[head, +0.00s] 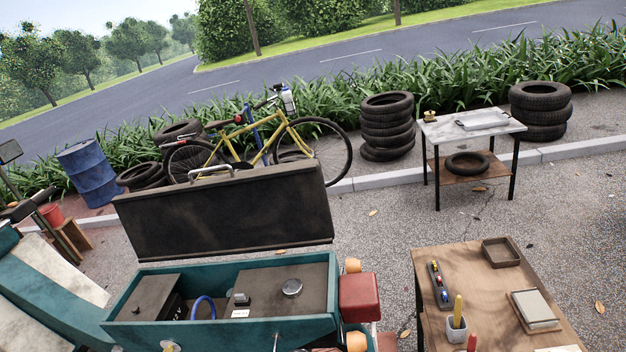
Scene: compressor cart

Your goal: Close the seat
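The seat (222,214) is a long dark panel, raised and standing nearly upright along the far edge of a teal box (225,330). A metal handle (211,171) shows at its top edge. The box is open under it. Inside are a dark battery-like block (146,296), a blue hose (203,305) and a grey lid with a round silver cap (291,288). My gripper is not in view, so I cannot see whether it is open or shut.
A wooden table (460,268) with a tray (500,252), a pen cup (456,328) and a notepad (535,308) stands at right. A yellow bicycle (262,145) and tyre stacks (388,125) stand behind. Pavement between is clear.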

